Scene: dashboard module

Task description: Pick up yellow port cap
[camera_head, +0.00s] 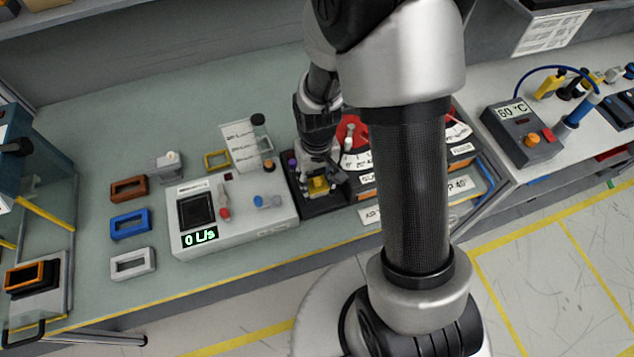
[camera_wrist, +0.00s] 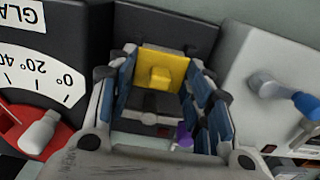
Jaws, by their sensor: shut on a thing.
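The yellow port cap (camera_wrist: 162,76) is a square yellow plate with a small raised block in its middle. In the wrist view it sits between the two fingers of my gripper (camera_wrist: 158,88), which is shut on it. In the head view the cap (camera_head: 318,185) shows below my gripper (camera_head: 317,180), at the dark module (camera_head: 325,205) right of the grey meter box. I cannot tell whether the cap is still seated on the module or lifted off it. A small purple part (camera_wrist: 184,136) shows near the fingers.
The grey meter box (camera_head: 240,240) reading "0 L/s" stands just left. Brown (camera_head: 128,189), blue (camera_head: 130,223) and white (camera_head: 132,264) frames lie further left. Red dial panels (camera_head: 350,130) stand on the right, partly behind my arm. A "60 °C" box (camera_head: 520,135) stands at far right.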

